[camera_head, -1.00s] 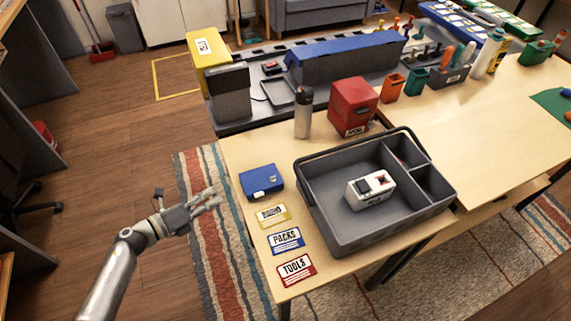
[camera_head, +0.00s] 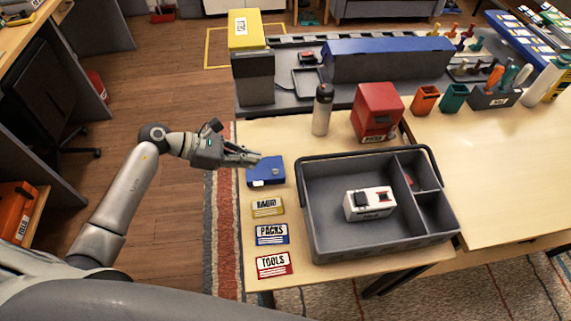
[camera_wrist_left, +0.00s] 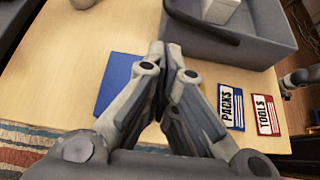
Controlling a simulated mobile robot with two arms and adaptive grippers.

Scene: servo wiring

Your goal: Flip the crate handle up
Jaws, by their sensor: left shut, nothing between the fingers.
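The grey crate (camera_head: 385,245) stands on the light wooden table, holding a white boxy device (camera_head: 369,203). Its dark handle (camera_head: 360,152) lies folded down along the rim at the crate's far side. In the left wrist view the handle (camera_wrist_left: 200,28) shows as a dark curved bar at the crate's edge (camera_wrist_left: 262,52). My left gripper (camera_head: 256,158) is shut and empty, just above the blue box (camera_head: 266,172) and left of the crate. In the left wrist view its fingertips (camera_wrist_left: 172,50) point toward the handle, apart from it.
Three labels, RADIO (camera_head: 267,207), PACKS (camera_head: 272,234) and TOOLS (camera_head: 274,265), lie left of the crate. A bottle (camera_head: 322,110) and a red box (camera_head: 377,112) stand behind it. The table right of the crate (camera_head: 500,190) is clear.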

